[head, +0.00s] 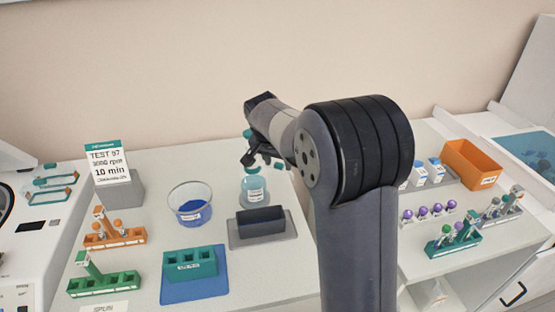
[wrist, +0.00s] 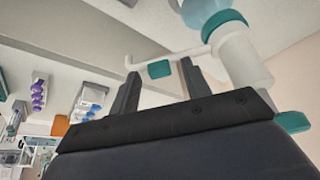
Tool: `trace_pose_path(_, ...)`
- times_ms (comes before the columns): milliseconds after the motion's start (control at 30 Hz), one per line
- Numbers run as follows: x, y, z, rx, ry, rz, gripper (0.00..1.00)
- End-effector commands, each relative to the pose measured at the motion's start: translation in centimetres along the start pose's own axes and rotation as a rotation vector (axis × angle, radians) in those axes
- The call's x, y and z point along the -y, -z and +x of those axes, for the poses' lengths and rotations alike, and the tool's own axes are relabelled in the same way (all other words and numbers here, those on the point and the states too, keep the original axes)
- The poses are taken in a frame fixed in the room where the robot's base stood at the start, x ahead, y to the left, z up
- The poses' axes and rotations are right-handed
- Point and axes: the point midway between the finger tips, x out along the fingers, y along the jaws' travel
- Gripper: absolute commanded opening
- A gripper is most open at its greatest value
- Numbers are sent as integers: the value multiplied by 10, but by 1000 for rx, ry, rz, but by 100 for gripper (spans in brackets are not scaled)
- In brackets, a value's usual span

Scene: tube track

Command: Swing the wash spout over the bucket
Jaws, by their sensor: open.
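The wash spout (wrist: 180,54) is a thin white tube with a small teal tab. In the wrist view it runs left from a white post with teal parts (wrist: 240,58). My gripper (wrist: 159,66) is open, its two dark fingers on either side of the teal tab; I cannot tell whether they touch it. In the head view my gripper (head: 262,158) is just above a pale blue bottle (head: 254,192), and the spout is mostly hidden behind it. The likely bucket is a clear round vessel with blue inside (head: 190,205), left of the bottle.
A teal rack on a blue mat (head: 190,266), tube racks (head: 112,235) and a sign (head: 108,165) stand left. An orange bin (head: 472,164) and more racks stand right. My arm hides the middle right.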

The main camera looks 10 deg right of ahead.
Motion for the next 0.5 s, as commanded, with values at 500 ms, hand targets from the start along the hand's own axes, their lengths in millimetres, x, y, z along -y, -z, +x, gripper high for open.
trace_pose_path(500,0,0,0,-1,0,0,23)
